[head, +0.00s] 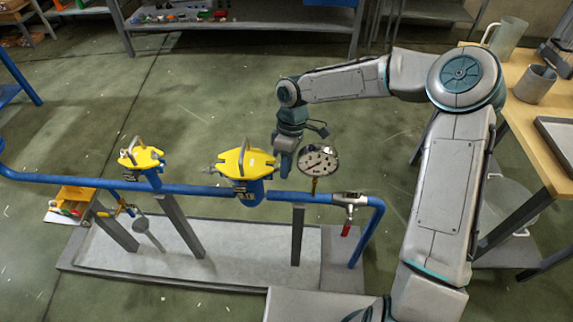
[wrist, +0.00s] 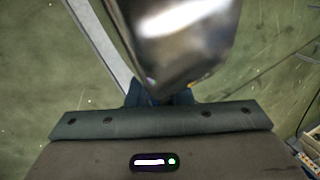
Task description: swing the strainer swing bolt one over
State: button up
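Two blue strainers with yellow lids and handles sit in the blue pipe line. The larger, nearer strainer lid (head: 246,162) is in the middle of the head view, and the smaller strainer lid (head: 141,158) is to its left. A small grey bolt-like part (head: 209,170) sticks out at the left edge of the larger lid. Individual swing bolts are too small to tell apart. My gripper (head: 286,168) points down just right of the larger lid; contact cannot be told. In the wrist view, a dark glossy blurred body (wrist: 180,40) hides most of the finger area.
A pressure gauge (head: 318,160) stands close right of my gripper, with a red-handled valve (head: 348,208) beyond it. The blue pipe (head: 205,190) runs across above a grey tray (head: 225,235). A wooden table (head: 540,130) is at right. Open floor lies behind.

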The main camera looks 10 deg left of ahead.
grip_shut()
jog(key=shift+a+r+h+p, duration=0.35)
jog(key=shift+h+p, duration=0.15)
jog(key=shift+h, duration=0.2)
jog(key=shift+a+r+m+h+p, duration=0.2)
jog(key=shift+a+h+p, duration=0.1)
jog(key=shift+h, duration=0.45)
jog(key=shift+a+r+m+h+p, duration=0.1)
jog(key=shift+a+r+h+p, duration=0.15)
jog(key=shift+h, duration=0.5)
jog(key=o, duration=0.6)
grip_release()
jog(key=p+v, duration=0.1)
jog(key=v, duration=1.2)
jog(key=shift+a+r, duration=0.15)
jog(key=shift+r, duration=0.2)
